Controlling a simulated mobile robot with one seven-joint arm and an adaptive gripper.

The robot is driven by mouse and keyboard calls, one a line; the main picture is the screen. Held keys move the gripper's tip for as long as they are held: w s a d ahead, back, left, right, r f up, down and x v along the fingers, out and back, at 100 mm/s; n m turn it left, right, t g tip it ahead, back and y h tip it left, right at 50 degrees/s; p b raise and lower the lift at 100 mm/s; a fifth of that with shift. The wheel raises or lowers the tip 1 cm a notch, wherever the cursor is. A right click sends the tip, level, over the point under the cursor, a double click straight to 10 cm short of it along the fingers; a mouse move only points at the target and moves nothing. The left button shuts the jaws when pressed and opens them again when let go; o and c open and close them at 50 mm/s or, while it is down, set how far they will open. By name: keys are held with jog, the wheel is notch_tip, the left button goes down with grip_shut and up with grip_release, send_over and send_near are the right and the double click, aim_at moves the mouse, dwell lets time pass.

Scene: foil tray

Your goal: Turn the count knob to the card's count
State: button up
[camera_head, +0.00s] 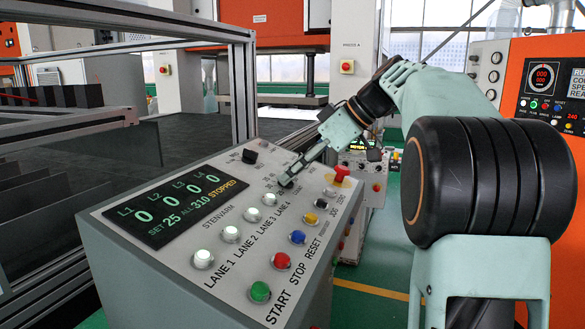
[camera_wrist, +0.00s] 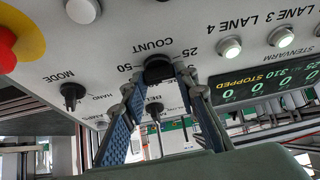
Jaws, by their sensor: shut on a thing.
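The count knob (camera_wrist: 158,68) is black and sits on the sloped grey panel, beside the printed word COUNT and the numbers 50 and 25 in the wrist view, where the lettering is upside down. My gripper (camera_wrist: 164,84) is shut on it, with one blue-padded finger on either side. In the head view my gripper (camera_head: 286,182) reaches down to the panel and hides most of this knob. The display (camera_head: 168,208) reads SET 25, ALL 310 and STOPPED, with zeros for the lanes. I cannot make out a count card in either view.
A red knob on yellow (camera_head: 340,174) stands beside my gripper. Lane buttons (camera_head: 231,234) and a green start button (camera_head: 260,291) lie nearer on the panel. Another black knob (camera_head: 250,156) stands behind. The mode knob (camera_wrist: 72,92) is in the wrist view.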

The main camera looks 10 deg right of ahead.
jog(key=shift+n+g, duration=0.3)
jog(key=shift+n, duration=0.4)
jog(key=shift+p, duration=0.3)
jog(key=o, duration=1.2)
jog(key=shift+c, duration=0.2)
jog(key=shift+d, duration=0.1)
jog(key=v, duration=1.2)
jog(key=shift+w+d+f, duration=0.1)
jog(key=shift+w+d, duration=0.05)
